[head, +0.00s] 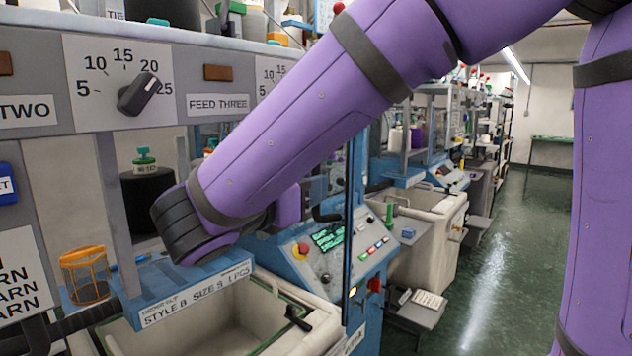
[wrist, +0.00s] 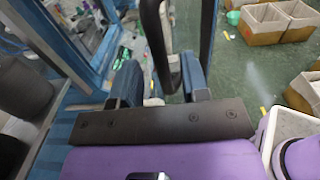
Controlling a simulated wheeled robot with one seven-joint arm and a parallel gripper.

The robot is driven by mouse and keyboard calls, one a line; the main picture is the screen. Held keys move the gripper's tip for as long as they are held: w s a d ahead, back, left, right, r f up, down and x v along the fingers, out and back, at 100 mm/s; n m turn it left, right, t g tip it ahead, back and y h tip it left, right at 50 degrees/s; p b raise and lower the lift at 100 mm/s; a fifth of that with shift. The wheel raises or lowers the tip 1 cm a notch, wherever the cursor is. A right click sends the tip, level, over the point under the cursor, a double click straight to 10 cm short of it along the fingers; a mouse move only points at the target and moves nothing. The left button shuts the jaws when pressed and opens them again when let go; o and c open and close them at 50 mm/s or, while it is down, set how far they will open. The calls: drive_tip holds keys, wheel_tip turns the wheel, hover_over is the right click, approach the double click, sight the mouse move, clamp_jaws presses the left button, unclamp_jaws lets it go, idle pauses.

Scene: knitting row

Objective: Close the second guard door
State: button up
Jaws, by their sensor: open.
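A guard door (head: 348,215) shows nearly edge-on in the head view as a thin dark upright, standing out from the blue machine. Its black handle (head: 326,214) is partly hidden by my arm. In the wrist view the handle (wrist: 157,35) is a dark loop reaching down between my fingers, beside a dark upright bar (wrist: 207,45) that looks like the door's edge. My gripper (wrist: 163,84) is open, with one blue-grey finger on each side of the handle's lower end. I cannot tell whether either finger touches it. In the head view my gripper (head: 316,190) is mostly hidden.
A control panel (head: 335,240) with buttons sits just behind the door. A pale bin (head: 225,325) stands in front of the near machine. An orange wire basket (head: 85,272) is at left.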

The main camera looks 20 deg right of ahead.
sight(317, 210)
drive_tip(key=shift+x, duration=1.65)
drive_tip(key=shift+s, duration=0.1)
clamp_jaws()
